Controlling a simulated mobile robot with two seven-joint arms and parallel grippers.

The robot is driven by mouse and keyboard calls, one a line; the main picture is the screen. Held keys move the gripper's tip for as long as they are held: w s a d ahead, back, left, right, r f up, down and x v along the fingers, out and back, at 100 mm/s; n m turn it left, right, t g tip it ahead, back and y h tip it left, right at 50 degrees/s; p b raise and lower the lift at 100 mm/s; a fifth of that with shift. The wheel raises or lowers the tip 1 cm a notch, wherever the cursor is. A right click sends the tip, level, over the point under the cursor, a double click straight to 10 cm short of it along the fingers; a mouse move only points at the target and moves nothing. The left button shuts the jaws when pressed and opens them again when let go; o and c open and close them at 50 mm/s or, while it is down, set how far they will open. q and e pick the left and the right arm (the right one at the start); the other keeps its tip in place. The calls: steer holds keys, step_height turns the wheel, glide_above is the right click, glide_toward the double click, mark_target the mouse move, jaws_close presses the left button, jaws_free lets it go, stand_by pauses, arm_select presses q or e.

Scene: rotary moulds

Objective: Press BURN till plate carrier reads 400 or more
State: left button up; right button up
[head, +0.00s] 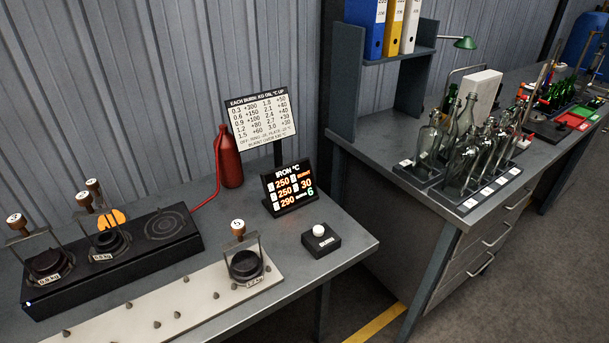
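The BURN button (319,232) is a white knob on a small black box, near the right end of the front bench. Behind it, the IRON °C display (289,188) shows 250, 250 and 290 in orange, with 30 and a green 6 at the right. Its row names are too small to read. A third iron (245,264) stands on the pale board. Which one is the plate carrier I cannot tell. Neither gripper is in view.
The black burner (168,226) has an empty ring at its right end. A red gas bottle (229,158) and a burn chart (262,116) stand behind. Small dark cones lie on the pale board (205,290). A second bench (400,150) holds bottles. The button's surroundings are clear.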

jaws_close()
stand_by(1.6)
